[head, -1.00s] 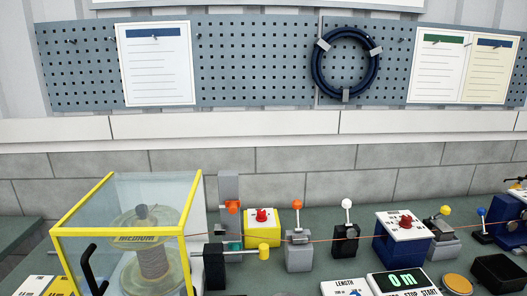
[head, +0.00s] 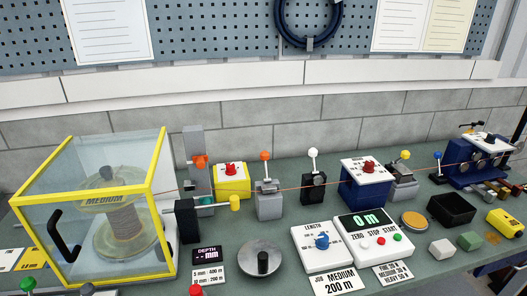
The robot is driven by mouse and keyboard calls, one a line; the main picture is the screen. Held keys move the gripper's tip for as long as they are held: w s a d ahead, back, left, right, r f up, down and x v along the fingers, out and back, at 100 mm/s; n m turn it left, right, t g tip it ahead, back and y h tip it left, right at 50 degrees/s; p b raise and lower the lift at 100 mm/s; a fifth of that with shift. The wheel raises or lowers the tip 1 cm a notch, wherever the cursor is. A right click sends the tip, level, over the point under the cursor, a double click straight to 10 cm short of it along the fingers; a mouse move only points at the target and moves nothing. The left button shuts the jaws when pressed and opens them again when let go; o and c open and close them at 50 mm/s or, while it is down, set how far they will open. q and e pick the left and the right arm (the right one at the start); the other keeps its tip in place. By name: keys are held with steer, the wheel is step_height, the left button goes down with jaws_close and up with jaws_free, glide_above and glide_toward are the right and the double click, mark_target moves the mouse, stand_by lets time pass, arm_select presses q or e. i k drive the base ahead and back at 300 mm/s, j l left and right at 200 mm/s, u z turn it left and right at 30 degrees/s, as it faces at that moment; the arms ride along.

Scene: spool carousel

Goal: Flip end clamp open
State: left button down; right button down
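An orange wire runs along the bench through several lever devices. These are a grey block with an orange ball lever (head: 268,204), a black block with an upright white ball lever (head: 314,188), a grey block with a tilted yellow ball lever (head: 402,184) and a small device with a blue ball lever (head: 439,172) at the right. No label marks one as the end clamp, and I cannot tell which it is. Neither of my grippers is in view.
A yellow-framed clear guard (head: 160,200) encloses a spool marked MEDIUM (head: 124,218) at the left. A blue box with a red knob (head: 362,190), a length counter reading 0 m (head: 368,238), a black tray (head: 452,209) and a round metal disc (head: 261,260) occupy the bench.

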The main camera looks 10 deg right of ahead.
mark_target(265, 156)
steer(key=l+u, duration=1)
steer(key=k+j, duration=0.05)
